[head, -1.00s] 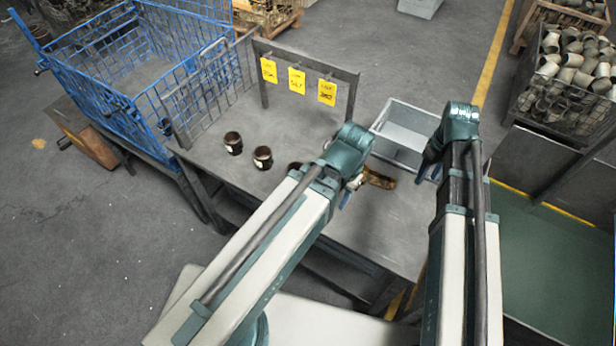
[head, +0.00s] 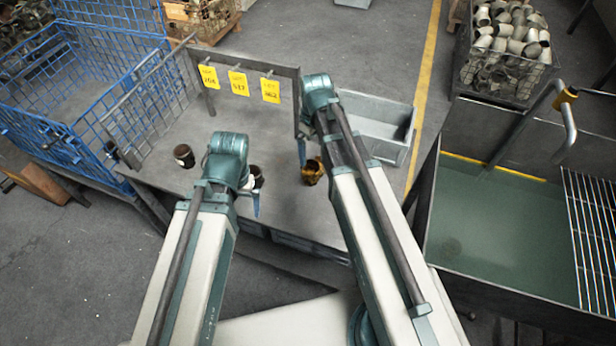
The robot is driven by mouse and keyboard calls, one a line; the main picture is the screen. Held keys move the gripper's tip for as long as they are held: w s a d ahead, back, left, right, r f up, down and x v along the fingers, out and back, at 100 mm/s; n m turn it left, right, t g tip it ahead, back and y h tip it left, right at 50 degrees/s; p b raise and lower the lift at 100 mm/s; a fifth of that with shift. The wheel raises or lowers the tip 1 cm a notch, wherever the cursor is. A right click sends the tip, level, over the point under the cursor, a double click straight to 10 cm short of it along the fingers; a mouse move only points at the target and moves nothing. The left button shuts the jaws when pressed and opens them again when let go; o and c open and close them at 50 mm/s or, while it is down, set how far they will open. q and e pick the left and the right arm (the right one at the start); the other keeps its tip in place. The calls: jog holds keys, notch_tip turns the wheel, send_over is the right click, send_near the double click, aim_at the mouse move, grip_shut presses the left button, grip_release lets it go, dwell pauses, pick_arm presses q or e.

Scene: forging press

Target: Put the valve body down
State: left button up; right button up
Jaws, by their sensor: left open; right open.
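A brass-coloured valve body (head: 313,171) stands on the grey metal table (head: 285,205), right of centre, partly hidden by my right arm. My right gripper (head: 301,152) is open, just left of and behind the valve body; whether it touches cannot be told. My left gripper (head: 257,204) is open over the table's front part, left of the valve body and apart from it. Its fingers are partly hidden by its wrist.
Dark cup-like parts (head: 184,155) stand on the table; another (head: 257,176) is partly behind my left wrist. A rack with yellow tags (head: 239,83) stands at the back. A grey bin (head: 378,120) is at right, a green-floored tank (head: 490,215) farther right, a blue cage (head: 70,95) left.

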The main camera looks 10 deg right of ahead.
aim_at(313, 164)
notch_tip(313, 164, down, 7)
jog(key=b, duration=0.6)
jog(key=shift+f, duration=0.15)
jog(key=f+b, duration=0.1)
jog(key=b, duration=0.1)
jog(key=f+b, duration=0.3)
jog(key=f, duration=0.1)
jog(key=shift+w+a+f+b, duration=0.2)
jog(key=shift+a+b, duration=0.1)
jog(key=shift+b, duration=0.1)
jog(key=shift+r, duration=0.15)
grip_shut()
